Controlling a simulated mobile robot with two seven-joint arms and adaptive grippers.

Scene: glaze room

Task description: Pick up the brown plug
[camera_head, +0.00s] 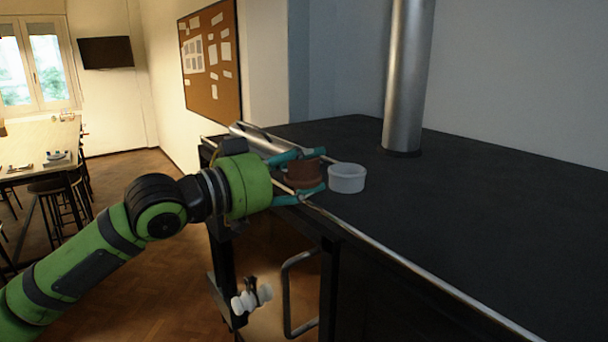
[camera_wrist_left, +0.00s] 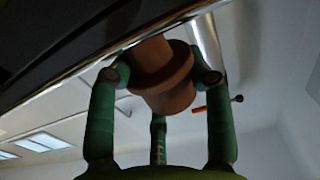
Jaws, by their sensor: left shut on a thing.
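The brown plug (camera_head: 303,174) is a stepped round piece near the left end of the dark kiln top. My left gripper (camera_head: 310,172) reaches in from the left with its teal fingers shut on either side of the plug. In the left wrist view the plug (camera_wrist_left: 163,76) sits between the fingertips of my left gripper (camera_wrist_left: 160,78), its wider rim and a narrower end showing. I cannot tell whether the plug touches the top. My right gripper is in neither view.
A white cup-like ring (camera_head: 347,178) stands just right of the plug. A metal pipe (camera_head: 405,80) rises from the dark top (camera_head: 470,200). A metal rail (camera_head: 400,262) runs along the front edge. The right part of the top is clear.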

